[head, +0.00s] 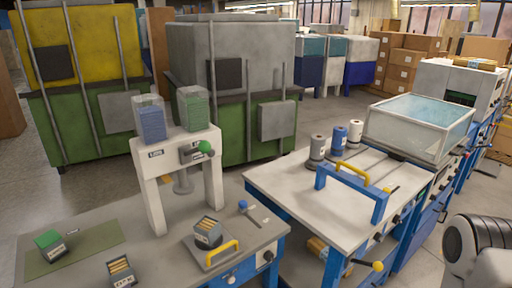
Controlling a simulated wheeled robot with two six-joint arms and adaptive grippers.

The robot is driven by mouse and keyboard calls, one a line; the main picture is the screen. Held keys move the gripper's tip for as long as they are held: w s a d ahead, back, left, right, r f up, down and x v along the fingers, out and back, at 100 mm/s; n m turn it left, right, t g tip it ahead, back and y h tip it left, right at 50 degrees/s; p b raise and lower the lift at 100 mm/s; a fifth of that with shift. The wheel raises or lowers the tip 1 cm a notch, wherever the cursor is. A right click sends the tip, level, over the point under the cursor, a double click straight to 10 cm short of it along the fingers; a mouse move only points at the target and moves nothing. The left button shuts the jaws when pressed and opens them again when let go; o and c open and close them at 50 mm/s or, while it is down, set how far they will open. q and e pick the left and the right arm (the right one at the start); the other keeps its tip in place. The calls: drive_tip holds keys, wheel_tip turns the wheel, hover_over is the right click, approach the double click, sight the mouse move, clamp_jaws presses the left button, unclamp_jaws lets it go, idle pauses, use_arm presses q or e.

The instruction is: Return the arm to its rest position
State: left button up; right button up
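Part of my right arm, a white link with a dark ribbed joint, shows at the lower right edge of the head view. It is apart from the benches, in front of the right-hand one. Neither of my grippers shows in this view, so what they hold cannot be seen. My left arm is not in view.
The grey workbench (110,225) carries a white dispenser stand (155,195), a small box on a plate (208,233), a box of sticks (121,271) and a green-topped box (50,245).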

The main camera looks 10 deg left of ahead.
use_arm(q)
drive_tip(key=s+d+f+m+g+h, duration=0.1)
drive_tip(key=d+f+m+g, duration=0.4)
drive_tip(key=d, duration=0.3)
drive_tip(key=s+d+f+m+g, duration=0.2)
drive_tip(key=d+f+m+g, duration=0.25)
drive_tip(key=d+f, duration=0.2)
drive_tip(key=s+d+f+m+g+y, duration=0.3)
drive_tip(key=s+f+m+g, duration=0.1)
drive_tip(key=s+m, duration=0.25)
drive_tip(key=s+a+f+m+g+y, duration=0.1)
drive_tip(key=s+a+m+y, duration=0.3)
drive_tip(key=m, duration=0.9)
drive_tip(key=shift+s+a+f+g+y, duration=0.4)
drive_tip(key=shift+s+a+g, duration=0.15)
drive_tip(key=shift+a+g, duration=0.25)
